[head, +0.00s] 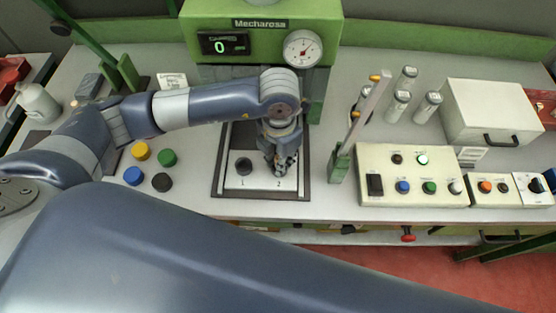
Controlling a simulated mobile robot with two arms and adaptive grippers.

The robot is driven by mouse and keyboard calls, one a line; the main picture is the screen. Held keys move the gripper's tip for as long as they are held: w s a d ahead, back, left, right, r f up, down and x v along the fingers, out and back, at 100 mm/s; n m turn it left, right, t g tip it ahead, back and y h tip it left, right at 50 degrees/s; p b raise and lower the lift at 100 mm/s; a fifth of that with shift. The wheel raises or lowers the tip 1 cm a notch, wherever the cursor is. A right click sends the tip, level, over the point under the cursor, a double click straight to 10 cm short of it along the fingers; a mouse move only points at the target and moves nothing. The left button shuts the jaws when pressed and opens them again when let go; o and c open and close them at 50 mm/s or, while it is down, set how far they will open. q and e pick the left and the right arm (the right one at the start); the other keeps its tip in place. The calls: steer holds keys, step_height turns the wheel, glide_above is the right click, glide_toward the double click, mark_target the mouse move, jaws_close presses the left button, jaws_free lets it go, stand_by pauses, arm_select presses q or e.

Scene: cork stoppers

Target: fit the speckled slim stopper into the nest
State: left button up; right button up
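My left gripper (284,164) points down over the right part of the white plate (262,182), by the mark 2. Its fingers are small and dark here, and I cannot tell whether they are open or shut on something. A dark round spot (243,167), a hole or a dark piece, is above the mark 1. The gripper covers the place above the mark 2. I cannot make out the speckled slim stopper or clearly identify the nest. My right gripper is not in view.
Blue (133,176), yellow (140,151), green (167,157) and black (161,182) round pieces lie left of the dark tray (219,184). A green machine (262,30) stands behind. A button panel (412,175), several clear cylinders and a white box (497,112) are right.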

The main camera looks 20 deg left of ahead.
arm_select(q)
steer(key=shift+o, duration=0.6)
steer(key=shift+s+f, duration=0.3)
steer(key=shift+f, duration=0.25)
steer(key=shift+s+f, duration=0.3)
steer(key=shift+f, duration=0.2)
steer(key=shift+o, duration=0.5)
steer(key=shift+w, duration=0.1)
steer(key=shift+o, duration=0.9)
steer(key=shift+w+g, duration=0.1)
steer(key=shift+g, duration=0.2)
steer(key=shift+o, duration=1)
steer(key=shift+w, duration=0.25)
steer(key=shift+r, duration=0.1)
steer(key=shift+r, duration=0.1)
steer(key=shift+c, duration=0.9)
steer(key=shift+b, duration=0.35)
steer(key=shift+c, duration=0.3)
steer(key=shift+a, duration=0.1)
